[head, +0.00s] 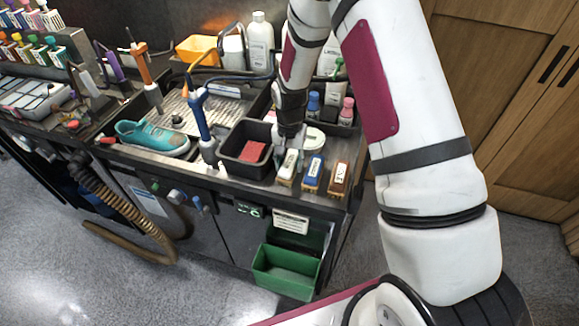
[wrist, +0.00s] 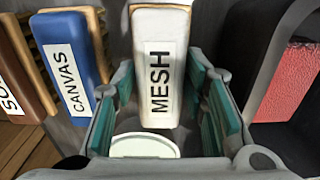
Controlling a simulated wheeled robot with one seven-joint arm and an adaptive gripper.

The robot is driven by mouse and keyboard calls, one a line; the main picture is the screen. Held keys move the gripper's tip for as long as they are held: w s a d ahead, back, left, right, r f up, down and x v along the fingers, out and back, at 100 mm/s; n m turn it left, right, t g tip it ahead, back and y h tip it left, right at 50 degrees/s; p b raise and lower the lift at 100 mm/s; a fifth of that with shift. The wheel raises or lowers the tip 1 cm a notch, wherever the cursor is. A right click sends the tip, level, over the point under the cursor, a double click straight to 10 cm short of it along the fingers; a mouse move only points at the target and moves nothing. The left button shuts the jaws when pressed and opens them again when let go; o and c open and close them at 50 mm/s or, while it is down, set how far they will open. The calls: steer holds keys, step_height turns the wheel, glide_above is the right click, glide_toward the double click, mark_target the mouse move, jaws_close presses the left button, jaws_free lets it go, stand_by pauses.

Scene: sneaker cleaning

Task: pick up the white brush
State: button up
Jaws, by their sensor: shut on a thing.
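The white brush (head: 288,163) stands at the front of the bench, at the left end of a row of three brushes. In the wrist view the white brush (wrist: 158,70) carries a label reading MESH and lies between the two finger pads. My gripper (head: 287,150) points down over it from above. In the wrist view my gripper (wrist: 165,100) is shut on the brush, with a teal pad on each side. Whether the brush is clear of the bench top cannot be told.
A blue CANVAS brush (head: 313,172) and a brown brush (head: 340,178) stand close to the right. A black tray (head: 232,162) with a red block (head: 253,151) is close to the left. A white round lid (head: 313,138) and bottles (head: 347,112) stand behind.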

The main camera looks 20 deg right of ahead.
mark_target(289, 161)
steer(key=shift+r+b, duration=0.85)
steer(key=shift+r, duration=4.15)
